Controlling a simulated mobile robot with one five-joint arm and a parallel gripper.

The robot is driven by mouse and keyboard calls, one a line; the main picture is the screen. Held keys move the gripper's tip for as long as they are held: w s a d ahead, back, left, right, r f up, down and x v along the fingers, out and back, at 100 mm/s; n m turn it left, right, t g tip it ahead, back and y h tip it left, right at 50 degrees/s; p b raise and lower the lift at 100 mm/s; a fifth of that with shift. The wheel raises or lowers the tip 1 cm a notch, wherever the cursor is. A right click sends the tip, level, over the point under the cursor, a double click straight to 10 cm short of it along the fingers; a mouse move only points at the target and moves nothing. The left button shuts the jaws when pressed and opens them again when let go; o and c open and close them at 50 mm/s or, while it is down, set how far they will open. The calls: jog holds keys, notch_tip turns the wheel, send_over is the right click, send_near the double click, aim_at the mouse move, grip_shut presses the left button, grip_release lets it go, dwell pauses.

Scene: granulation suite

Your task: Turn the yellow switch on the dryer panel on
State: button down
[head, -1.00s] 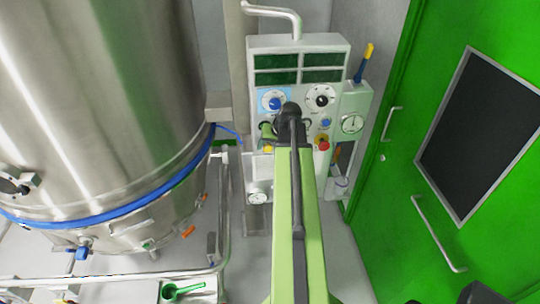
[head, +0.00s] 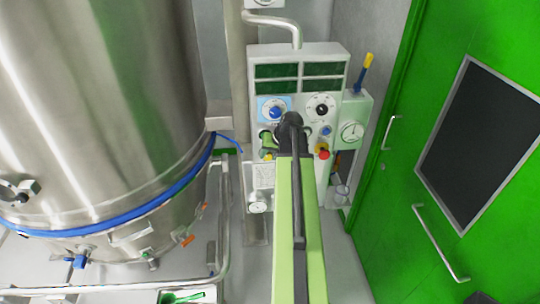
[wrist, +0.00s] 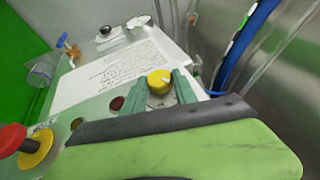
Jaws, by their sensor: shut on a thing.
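The dryer panel (head: 297,51) is a pale box on the back wall in the head view, with dark displays, dials and buttons. The yellow switch (wrist: 159,79) is a round knob with a pale pointer mark in the wrist view, and it sits between the two green jaws. My gripper (wrist: 157,89) is shut on it, one jaw on each side. In the head view my arm covers the lower middle of the panel, and only a small bit of yellow shows beside it.
A red emergency button (wrist: 13,139) on a yellow base sits left of my gripper in the wrist view. A sheet of writing (wrist: 115,72) lies beyond the switch. A large steel vessel (head: 100,90) stands left, and a green door (head: 400,190) is right.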

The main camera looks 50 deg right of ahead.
jog(key=b, duration=0.1)
jog(key=t+y+b, duration=0.1)
jog(key=f+y+b, duration=0.1)
jog(key=shift+s+d+m+t, duration=0.25)
jog(key=shift+d+m+t, duration=0.05)
jog(key=shift+m+t, duration=0.1)
jog(key=t+y+b, duration=0.1)
jog(key=b, duration=0.1)
jog(key=t+y+b, duration=0.1)
jog(key=b, duration=0.2)
jog(key=shift+s+d+f+m+t+y+b, duration=0.1)
jog(key=shift+s+f+m+t+y+b, duration=0.05)
jog(key=shift+f+m+t+y+b, duration=0.2)
jog(key=m+t+y+b, duration=0.1)
jog(key=t+y+b, duration=0.1)
jog(key=b, duration=0.5)
jog(key=shift+s+t+y+b, duration=0.1)
jog(key=shift+t+y+b, duration=0.25)
jog(key=shift+t, duration=0.3)
jog(key=shift+r+m, duration=0.1)
jog(key=shift+m, duration=0.15)
jog(key=c, duration=1)
grip_release()
jog(key=shift+r, duration=0.1)
jog(key=shift+o, duration=0.2)
jog(key=shift+d, duration=0.1)
